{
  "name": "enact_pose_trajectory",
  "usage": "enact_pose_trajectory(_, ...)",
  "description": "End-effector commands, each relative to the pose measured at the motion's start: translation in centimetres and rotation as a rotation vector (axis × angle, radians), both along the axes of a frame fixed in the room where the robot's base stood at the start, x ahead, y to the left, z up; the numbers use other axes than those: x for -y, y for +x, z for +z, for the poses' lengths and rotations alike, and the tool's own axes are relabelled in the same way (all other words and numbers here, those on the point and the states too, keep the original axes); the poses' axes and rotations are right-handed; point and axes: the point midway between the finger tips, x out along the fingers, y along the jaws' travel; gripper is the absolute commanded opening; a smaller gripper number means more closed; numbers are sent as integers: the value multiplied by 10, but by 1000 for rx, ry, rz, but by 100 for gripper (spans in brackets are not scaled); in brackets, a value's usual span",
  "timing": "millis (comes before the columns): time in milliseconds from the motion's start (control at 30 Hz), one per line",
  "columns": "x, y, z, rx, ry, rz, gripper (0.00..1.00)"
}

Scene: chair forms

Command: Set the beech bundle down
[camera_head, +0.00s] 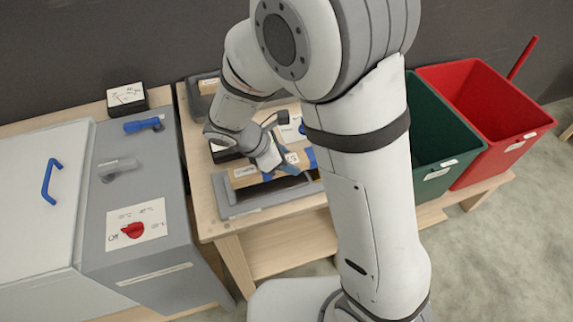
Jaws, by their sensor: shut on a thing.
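My gripper (282,168) is low over the wooden bench (206,212), partly hidden by my own arm. It is shut on the beech bundle (246,180), a pale tan wooden piece with white labels. The bundle is at the back edge of a grey tray (240,211) with a dark, empty-looking inside. I cannot tell whether the bundle touches the tray or hangs just above it. My arm hides the right end of the bundle and tray.
A grey cabinet (160,215) with a blue handle, a blue lever and a red knob stands at left. A small gauge (127,97) is behind it. A green bin (437,150) and a red bin (480,105) stand at right. Another dark tray (207,84) lies at the back.

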Motion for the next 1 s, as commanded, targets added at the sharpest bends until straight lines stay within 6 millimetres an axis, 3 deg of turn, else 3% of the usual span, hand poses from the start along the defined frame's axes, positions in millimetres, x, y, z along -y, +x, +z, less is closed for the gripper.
enact_pose_trajectory(133, 0, 0, -21, -2, -2, 0, 10)
enact_pose_trajectory(433, -1, 0, -24, 0, 1, 0, 10)
enact_pose_trajectory(467, -1, 0, -24, 0, 1, 0, 42)
enact_pose_trajectory(500, -1, 0, -23, 0, 1, 0, 46)
enact_pose_trajectory(733, -1, 0, -23, 0, 1, 0, 63)
enact_pose_trajectory(1000, -1, 0, -20, 0, 1, 1, 63)
